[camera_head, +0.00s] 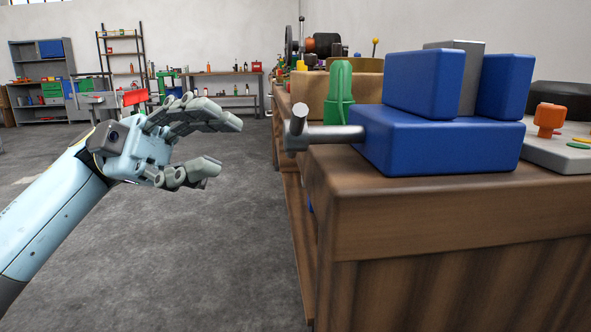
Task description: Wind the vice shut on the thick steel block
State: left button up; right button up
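The blue vice (440,148) stands on the near end of the wooden bench, with a left jaw (430,84) and a right jaw (507,86). The thick grey steel block (470,78) stands upright between the jaws and rises above them. Whether both jaws touch it I cannot tell. A metal shaft (335,134) runs left from the vice to a crank with a grey grip (299,119), beyond the bench edge. My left gripper (224,143) is open and empty, left of the crank and apart from it. My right gripper is out of view.
A green object (341,92) stands behind the shaft. A grey panel (560,150) with an orange knob (549,118) lies right of the vice. The wooden bench (450,220) has its left edge below the crank. Open floor (200,260) lies left of it.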

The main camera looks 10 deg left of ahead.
aim_at(289, 125)
pick_arm(q)
jog(key=b+x, duration=0.1)
jog(key=x, duration=0.9)
jog(key=shift+r, duration=0.15)
pick_arm(e)
jog(key=w+r, duration=0.2)
jog(key=r, duration=0.1)
jog(key=shift+a, duration=0.4)
pick_arm(q)
grip_shut()
pick_arm(e)
jog(key=shift+w, duration=0.1)
